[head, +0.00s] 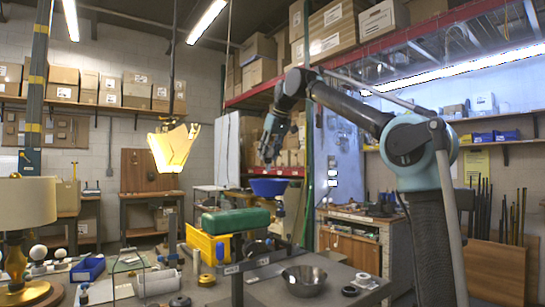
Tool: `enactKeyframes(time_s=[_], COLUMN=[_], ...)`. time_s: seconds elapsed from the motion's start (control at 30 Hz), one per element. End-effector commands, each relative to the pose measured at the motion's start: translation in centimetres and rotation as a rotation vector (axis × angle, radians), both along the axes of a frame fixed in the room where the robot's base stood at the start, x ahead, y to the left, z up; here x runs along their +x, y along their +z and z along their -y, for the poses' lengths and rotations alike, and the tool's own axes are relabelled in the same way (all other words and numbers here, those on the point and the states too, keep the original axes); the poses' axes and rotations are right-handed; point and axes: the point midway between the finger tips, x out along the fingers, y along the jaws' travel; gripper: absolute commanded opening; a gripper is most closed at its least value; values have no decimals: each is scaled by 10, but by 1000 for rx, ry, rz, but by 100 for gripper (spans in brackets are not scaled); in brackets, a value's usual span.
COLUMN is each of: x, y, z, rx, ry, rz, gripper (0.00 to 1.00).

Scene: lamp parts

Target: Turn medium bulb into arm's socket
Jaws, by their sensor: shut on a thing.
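My gripper (266,155) hangs in the air over the workbench, fingers pointing down. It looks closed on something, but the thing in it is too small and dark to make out. White round bulbs stand on the bench at the far left, one near the lamp (38,252) and one beside it (60,253). I cannot tell which bulb is the medium one. The arm's socket cannot be made out for certain. A yellow shade (173,147) hangs on a dark pole, left of my gripper and apart from it.
A table lamp (25,205) stands at the left edge. A metal bowl (304,280), a blue bin (88,269) and small round parts crowd the bench. The air around my gripper looks clear.

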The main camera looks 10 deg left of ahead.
Motion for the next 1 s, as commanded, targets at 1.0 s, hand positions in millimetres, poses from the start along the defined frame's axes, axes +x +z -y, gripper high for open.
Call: enactKeyframes(time_s=[1.0], x=[2], y=[-49], z=[3], rx=[0], ry=[-4], rz=[0], gripper=[18])
